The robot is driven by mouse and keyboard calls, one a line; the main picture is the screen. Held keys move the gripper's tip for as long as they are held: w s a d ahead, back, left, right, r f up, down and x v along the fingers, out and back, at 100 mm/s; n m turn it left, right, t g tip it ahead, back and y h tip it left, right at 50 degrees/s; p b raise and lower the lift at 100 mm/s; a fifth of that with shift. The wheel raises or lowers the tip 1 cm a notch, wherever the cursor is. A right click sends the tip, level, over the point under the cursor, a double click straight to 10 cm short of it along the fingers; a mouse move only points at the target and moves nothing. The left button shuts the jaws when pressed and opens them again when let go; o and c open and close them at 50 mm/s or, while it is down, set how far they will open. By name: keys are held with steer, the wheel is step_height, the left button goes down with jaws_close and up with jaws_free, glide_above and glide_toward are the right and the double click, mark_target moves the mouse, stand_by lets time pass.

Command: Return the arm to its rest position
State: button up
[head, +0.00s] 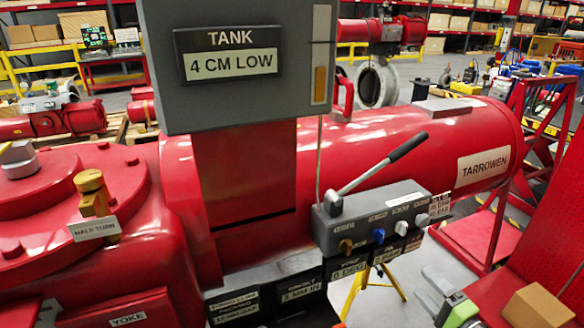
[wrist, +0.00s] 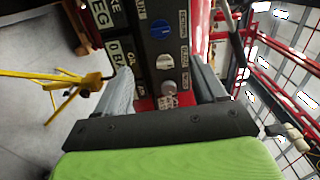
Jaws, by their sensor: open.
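My gripper (head: 430,288) is at the lower right of the head view, right of and below the grey control box (head: 362,216). In the wrist view my gripper (wrist: 161,66) has its two grey fingers spread wide with nothing held between them. The control box shows beyond the fingers, with a blue knob (wrist: 160,28), a white knob (wrist: 165,61) and a grey knob (wrist: 168,88). In the head view the box carries a lever (head: 385,162) tilted up to the right, an orange knob (head: 346,246) and a blue knob (head: 378,236).
The large red cylinder (head: 410,140) runs behind the box. A yellow stand (head: 372,290) is below it. A tan block (head: 538,306) sits right of my gripper. Red framework (head: 520,150) rises at the right. A grey TANK panel (head: 232,65) hangs upper centre.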

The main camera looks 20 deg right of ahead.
steer(key=w+a+r+n+g+y+p, duration=0.1)
steer(key=w+a+r+n+g+y, duration=0.15)
steer(key=a+n+g, duration=0.6)
steer(key=w+a+r+n+g+y+p, duration=0.1)
steer(key=w+a+r+n+g+y, duration=0.2)
steer(key=a, duration=1.1)
steer(key=s+a+r+n+h+p, duration=0.1)
steer(key=s+a+r+n+h, duration=0.1)
steer(key=s+r, duration=0.4)
steer(key=s+a+r+n+h+p, duration=0.1)
steer(key=s+a+r+n+h, duration=0.2)
steer(key=s+a+r, duration=0.3)
steer(key=s+g+h, duration=0.1)
steer(key=s, duration=0.2)
steer(key=shift+n, duration=0.35)
steer(key=shift+a, duration=0.1)
